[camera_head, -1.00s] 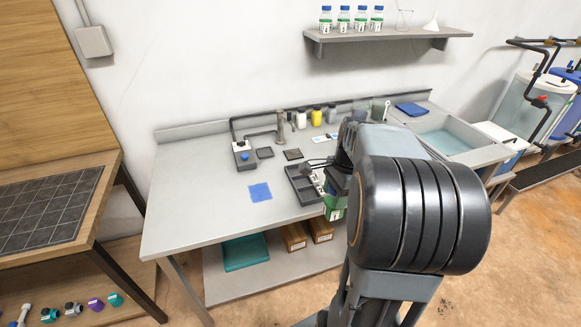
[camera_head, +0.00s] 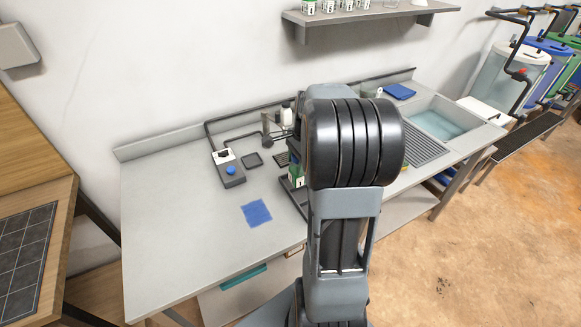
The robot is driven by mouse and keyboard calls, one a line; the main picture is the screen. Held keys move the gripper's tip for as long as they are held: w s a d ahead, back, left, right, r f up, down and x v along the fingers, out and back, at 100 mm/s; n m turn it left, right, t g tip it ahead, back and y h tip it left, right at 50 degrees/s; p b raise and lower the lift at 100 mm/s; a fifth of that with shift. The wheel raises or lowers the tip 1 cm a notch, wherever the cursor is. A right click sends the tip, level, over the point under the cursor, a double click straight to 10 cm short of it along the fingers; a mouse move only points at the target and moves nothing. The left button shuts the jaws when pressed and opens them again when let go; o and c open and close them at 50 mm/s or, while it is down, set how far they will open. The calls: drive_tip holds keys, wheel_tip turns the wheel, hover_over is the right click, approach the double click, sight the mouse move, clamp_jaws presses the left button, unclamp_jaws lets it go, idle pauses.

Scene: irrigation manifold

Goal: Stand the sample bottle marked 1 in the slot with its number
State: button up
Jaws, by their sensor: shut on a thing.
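My gripper (camera_head: 297,148) is mostly hidden behind my own arm, above the bench. It is shut on a sample bottle (camera_head: 297,174) with a green and white label, only partly visible at the arm's left edge. The number on it is too small to read. A dark grey slotted tray (camera_head: 290,199) lies on the bench just below the bottle, largely covered by my arm. I cannot tell whether the bottle touches the tray, and no slot numbers are readable.
A blue cloth (camera_head: 256,213) lies left of the tray on the grey bench (camera_head: 175,220). A small device with a blue knob (camera_head: 230,170) stands behind it. More bottles stand on the wall shelf (camera_head: 365,22). A sink (camera_head: 440,122) is at right. The bench's left part is clear.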

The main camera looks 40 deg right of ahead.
drive_tip(key=shift+w+d+f+p, duration=0.45)
drive_tip(key=shift+w+d+f, duration=0.25)
drive_tip(key=shift+w+f, duration=0.95)
drive_tip(key=shift+w+d+f+p, duration=0.4)
drive_tip(key=shift+w+d+f, duration=0.55)
drive_tip(key=shift+f, duration=1.05)
drive_tip(key=shift+w+d+f+p, duration=0.5)
drive_tip(key=shift+w+f, duration=1.05)
drive_tip(key=shift+f, duration=0.3)
drive_tip(key=shift+f, duration=0.15)
drive_tip(key=o, duration=1)
